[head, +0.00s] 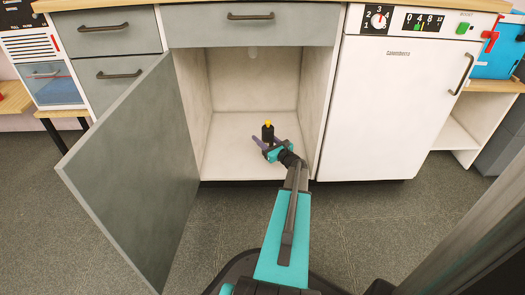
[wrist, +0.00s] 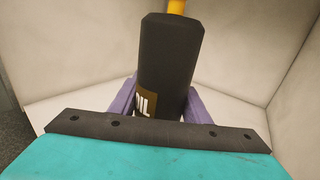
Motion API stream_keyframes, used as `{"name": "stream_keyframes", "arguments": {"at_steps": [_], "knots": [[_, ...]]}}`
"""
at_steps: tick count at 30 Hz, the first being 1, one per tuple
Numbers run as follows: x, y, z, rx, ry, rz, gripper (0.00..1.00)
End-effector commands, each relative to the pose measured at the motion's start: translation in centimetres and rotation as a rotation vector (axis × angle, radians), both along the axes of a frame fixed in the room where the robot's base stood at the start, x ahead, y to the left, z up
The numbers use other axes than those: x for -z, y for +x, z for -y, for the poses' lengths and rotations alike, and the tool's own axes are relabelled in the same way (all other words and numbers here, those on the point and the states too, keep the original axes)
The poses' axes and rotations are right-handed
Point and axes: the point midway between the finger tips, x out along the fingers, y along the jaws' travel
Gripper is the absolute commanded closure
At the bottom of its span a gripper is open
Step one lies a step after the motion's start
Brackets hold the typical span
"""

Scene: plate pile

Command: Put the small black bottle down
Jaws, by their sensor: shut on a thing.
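The small black bottle (head: 268,133) has a yellow top and stands about upright inside the open cabinet, over its pale floor. In the wrist view the fingers (wrist: 160,100) show on both sides of the bottle's lower part. The bottle's base is hidden, so I cannot tell whether it touches the cabinet floor (head: 228,155).
The grey cabinet door (head: 140,170) stands open on the left. The cabinet's right wall (head: 313,110) is close to my gripper. A white dishwasher-like appliance (head: 405,110) stands to the right. The cabinet floor left of the bottle is clear.

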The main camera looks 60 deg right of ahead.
Motion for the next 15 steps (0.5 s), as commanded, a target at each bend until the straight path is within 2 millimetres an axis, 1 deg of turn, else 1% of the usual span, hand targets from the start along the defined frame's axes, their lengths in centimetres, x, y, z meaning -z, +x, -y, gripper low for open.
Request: {"name": "stream_keyframes", "arguments": {"at_steps": [2, 11, 15], "knots": [[0.41, -0.01, 0.03, 0.000, -0.001, 0.002, 0.93], [0.38, -0.05, 0.03, 0.000, -0.001, 0.002, 0.93], [0.91, -0.07, 0.05, 0.001, -0.001, 0.002, 0.93]]}}
